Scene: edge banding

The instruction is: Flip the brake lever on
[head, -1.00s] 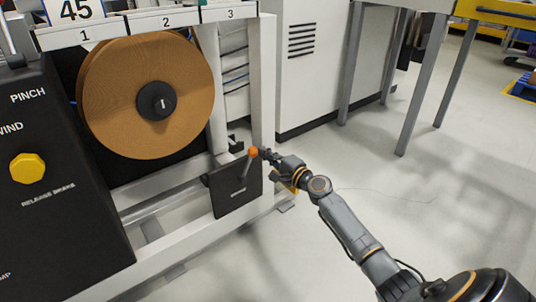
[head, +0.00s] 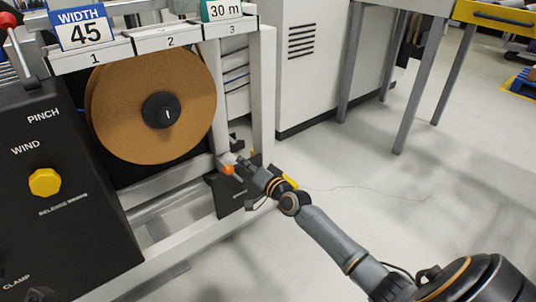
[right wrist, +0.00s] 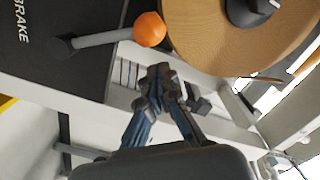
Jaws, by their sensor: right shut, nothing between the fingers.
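The brake lever has an orange ball knob (head: 228,170), at the front of a black plate (head: 226,198) low on the machine's white frame. In the right wrist view the orange knob (right wrist: 149,29) tops a grey rod (right wrist: 102,39) that rises from the plate marked BRAKE (right wrist: 45,18). My right gripper (head: 241,161) is shut and empty, right beside the knob on its right side. In the right wrist view its fingertips (right wrist: 162,90) are together, below the knob in the picture, with a visible gap. The arm partly hides the plate in the head view. My left gripper is out of view.
A large brown roll (head: 188,112) with a black hub hangs above the lever, behind the white frame (head: 262,90). A white cabinet (head: 330,60) stands behind; the floor at right is open.

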